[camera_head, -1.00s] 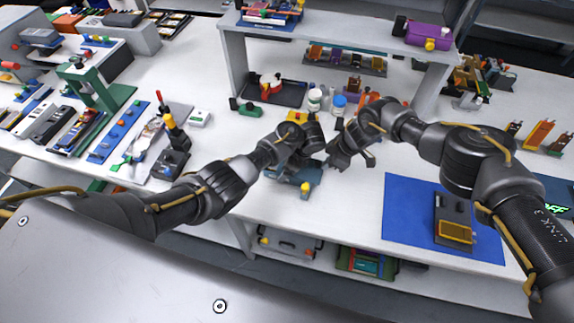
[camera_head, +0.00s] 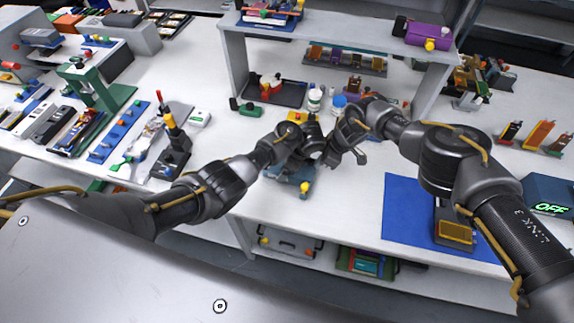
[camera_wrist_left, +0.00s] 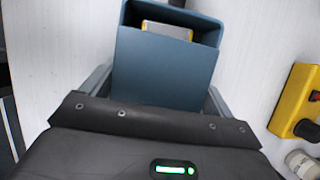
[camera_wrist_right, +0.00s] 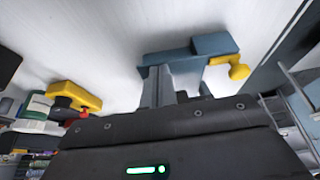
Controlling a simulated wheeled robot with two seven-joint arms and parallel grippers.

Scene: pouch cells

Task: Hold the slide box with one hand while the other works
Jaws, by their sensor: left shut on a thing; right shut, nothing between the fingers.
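The slide box is a blue-grey open-topped box (camera_wrist_left: 165,72) in the left wrist view, with a yellow-edged grey piece (camera_wrist_left: 167,31) inside. My left gripper (camera_wrist_left: 157,92) is shut on it, one finger along each side. In the head view the slide box (camera_head: 291,172) shows below my left wrist, partly hidden, with a yellow knob (camera_head: 305,187) at its front. My right gripper (camera_wrist_right: 163,85) is shut and empty, close to a blue part (camera_wrist_right: 205,48) with a yellow knob (camera_wrist_right: 238,71). I cannot tell whether it touches. In the head view my right gripper (camera_head: 345,157) is right of the box.
A blue mat (camera_head: 405,215) lies at the right with a dark, yellow-windowed device (camera_head: 455,232) on it. White and blue-capped bottles (camera_head: 314,99) stand behind the grippers, under a white shelf (camera_head: 335,38). A yellow block (camera_wrist_left: 297,100) lies right of the slide box in the left wrist view.

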